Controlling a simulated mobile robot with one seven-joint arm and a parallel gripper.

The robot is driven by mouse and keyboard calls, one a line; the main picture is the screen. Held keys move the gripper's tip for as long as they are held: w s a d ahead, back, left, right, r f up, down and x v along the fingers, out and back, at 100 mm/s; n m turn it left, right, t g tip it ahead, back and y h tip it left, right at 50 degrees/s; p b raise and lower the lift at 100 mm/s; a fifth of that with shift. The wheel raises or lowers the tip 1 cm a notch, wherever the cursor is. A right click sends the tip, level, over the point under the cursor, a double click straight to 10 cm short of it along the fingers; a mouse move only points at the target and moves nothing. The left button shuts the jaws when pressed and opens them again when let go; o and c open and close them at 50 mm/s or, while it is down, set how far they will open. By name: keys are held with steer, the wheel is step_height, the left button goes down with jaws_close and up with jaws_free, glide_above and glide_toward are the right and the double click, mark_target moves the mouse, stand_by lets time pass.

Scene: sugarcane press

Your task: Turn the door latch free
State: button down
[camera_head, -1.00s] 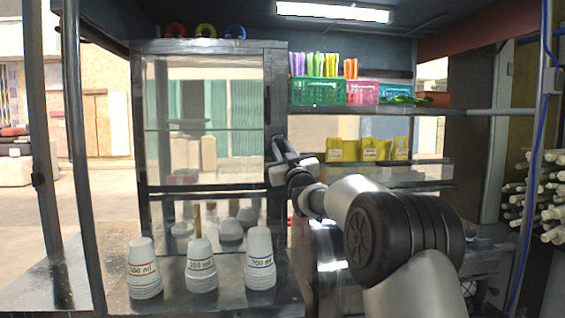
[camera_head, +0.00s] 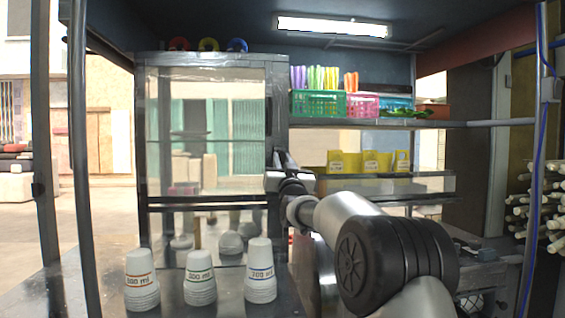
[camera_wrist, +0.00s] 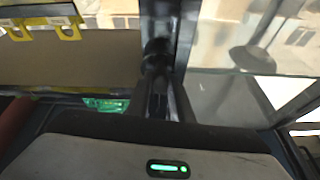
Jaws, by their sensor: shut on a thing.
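A tall glass-fronted cabinet with a dark metal frame (camera_head: 206,60) stands left of centre in the head view, its glass door (camera_head: 205,130) looking shut. My gripper (camera_head: 280,160) is at the right edge of the door frame, about halfway up. In the wrist view the two dark fingers of my gripper (camera_wrist: 163,85) are shut on a small dark latch (camera_wrist: 157,48) on the frame post. The latch is mostly hidden by my gripper in the head view, and its exact angle is hard to tell.
Stacks of white cups (camera_head: 260,270) stand on the counter before the cabinet. Right of the cabinet, a shelf (camera_head: 440,124) holds green and pink baskets (camera_head: 318,104), with yellow holders (camera_head: 376,162) below. Sugarcane stalks (camera_head: 545,205) lie at far right.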

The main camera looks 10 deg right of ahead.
steer(key=c, duration=1.6)
jaws_free()
steer(key=shift+o, duration=0.2)
steer(key=b+v, duration=0.1)
steer(key=v, duration=1.6)
steer(key=shift+s, duration=0.25)
